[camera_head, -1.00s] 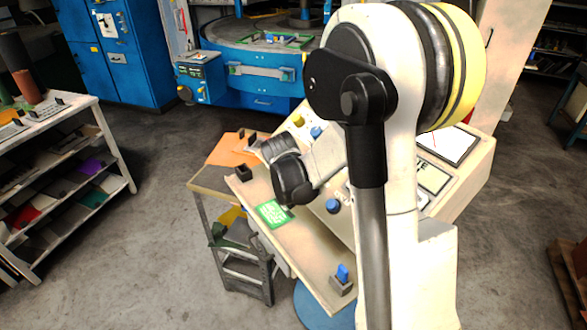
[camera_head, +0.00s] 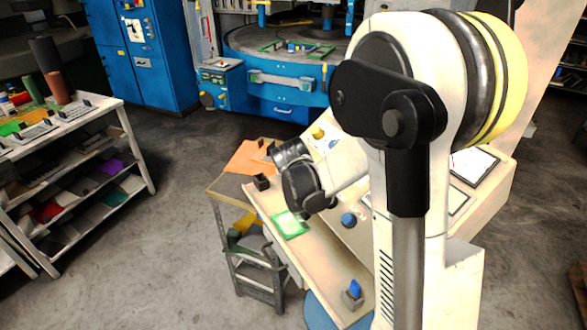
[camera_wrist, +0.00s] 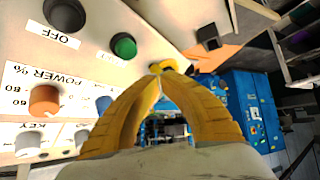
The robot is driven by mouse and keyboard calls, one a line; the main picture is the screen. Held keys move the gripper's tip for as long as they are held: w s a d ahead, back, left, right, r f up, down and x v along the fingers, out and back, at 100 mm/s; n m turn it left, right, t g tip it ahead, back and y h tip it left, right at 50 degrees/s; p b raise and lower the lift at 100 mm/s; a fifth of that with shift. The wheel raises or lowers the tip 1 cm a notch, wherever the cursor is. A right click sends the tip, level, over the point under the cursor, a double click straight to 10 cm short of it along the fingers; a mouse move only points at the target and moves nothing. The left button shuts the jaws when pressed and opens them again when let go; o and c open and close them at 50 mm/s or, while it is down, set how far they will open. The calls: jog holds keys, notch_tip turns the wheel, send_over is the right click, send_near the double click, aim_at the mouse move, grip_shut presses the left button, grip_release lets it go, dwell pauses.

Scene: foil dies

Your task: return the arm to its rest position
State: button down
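My arm (camera_head: 405,140) stands at the right of the head view, bent, with its dark wrist (camera_head: 305,187) over the sloped control panel desk. In the wrist view my gripper (camera_wrist: 157,70) shows two yellow fingers arching together, their tips meeting with nothing visible between them. The fingers are hidden in the head view. A yellow knob (camera_wrist: 175,65) shows just behind the tips; I cannot tell whether they touch it.
The panel carries a green button (camera_wrist: 124,46), an orange knob (camera_wrist: 44,100) and a blue knob (camera_head: 348,220). A green-edged card (camera_head: 290,224) lies on the desk ledge. A shelf rack (camera_head: 130,130) stands left; open floor (camera_head: 180,215) lies between.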

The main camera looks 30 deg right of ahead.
jog(key=s+a+r+n+y+b, duration=0.1)
jog(key=s+a+r+b, duration=0.15)
jog(key=s+a, duration=0.35)
jog(key=s+a+r+n+y+b, duration=0.1)
jog(key=s+a+r, duration=0.2)
jog(key=s, duration=0.4)
jog(key=s+a+f+n+y+b, duration=0.1)
jog(key=s+a, duration=0.2)
jog(key=s, duration=0.4)
jog(key=s+a+f+n+y+b, duration=0.1)
jog(key=s+a, duration=0.3)
jog(key=s, duration=0.4)
jog(key=shift+a+f+n+g+y, duration=0.3)
jog(key=shift+n+g+y, duration=0.1)
jog(key=shift+s, duration=0.1)
